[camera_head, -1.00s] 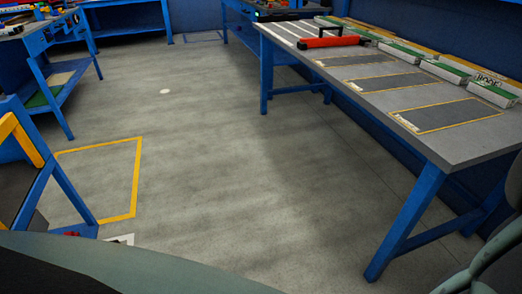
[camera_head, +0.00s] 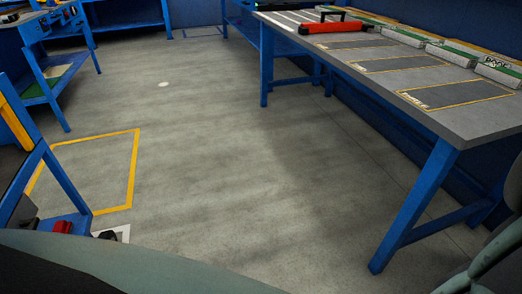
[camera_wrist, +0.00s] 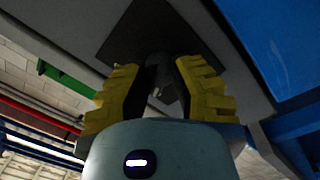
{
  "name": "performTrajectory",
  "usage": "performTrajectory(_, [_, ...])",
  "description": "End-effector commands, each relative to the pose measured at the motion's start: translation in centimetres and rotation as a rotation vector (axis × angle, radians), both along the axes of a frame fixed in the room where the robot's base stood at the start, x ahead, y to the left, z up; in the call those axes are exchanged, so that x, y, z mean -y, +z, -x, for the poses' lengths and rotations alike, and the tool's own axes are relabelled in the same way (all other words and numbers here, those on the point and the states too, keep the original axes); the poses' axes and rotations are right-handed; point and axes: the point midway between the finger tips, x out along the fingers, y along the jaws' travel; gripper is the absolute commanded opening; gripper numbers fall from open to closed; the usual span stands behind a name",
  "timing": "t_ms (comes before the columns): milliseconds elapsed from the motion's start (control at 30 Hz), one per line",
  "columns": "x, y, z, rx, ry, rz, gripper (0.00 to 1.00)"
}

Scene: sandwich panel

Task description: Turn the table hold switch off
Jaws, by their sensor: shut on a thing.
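In the wrist view my gripper (camera_wrist: 162,78) has its two yellow ridged fingers closed in around a small dark knob-like part (camera_wrist: 158,88). It sits in front of a dark square plate (camera_wrist: 135,32) on a grey surface. This looks like the table hold switch, but its label and its on or off position cannot be read. The fingers partly hide the knob. My gripper does not show in the head view.
A grey-topped blue table (camera_head: 470,122) with a red and black tool (camera_head: 335,27) and several boxes stands at right. A blue frame (camera_head: 62,180) with a red part (camera_head: 62,227) is at lower left. The floor (camera_head: 230,150) between is clear.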

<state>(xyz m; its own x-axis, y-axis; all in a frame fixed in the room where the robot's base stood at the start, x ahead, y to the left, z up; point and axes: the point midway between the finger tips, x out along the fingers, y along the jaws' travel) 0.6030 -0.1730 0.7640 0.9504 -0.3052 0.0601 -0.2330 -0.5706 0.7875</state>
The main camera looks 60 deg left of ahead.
Motion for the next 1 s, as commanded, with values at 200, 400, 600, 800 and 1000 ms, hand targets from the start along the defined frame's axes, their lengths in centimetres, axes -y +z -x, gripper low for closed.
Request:
performTrajectory(200, [0.17, -0.42, 0.10, -0.038, -0.005, 0.109, 0.00])
performTrajectory(400, [0.25, -0.42, 0.13, -0.055, -0.007, 0.162, 0.00])
performTrajectory(600, [0.29, -0.42, 0.15, -0.061, -0.008, 0.179, 0.00])
performTrajectory(800, [0.30, -0.43, 0.15, -0.062, -0.008, 0.180, 0.00])
performTrajectory(1000, [0.27, -0.42, 0.16, -0.062, -0.007, 0.180, 0.34])
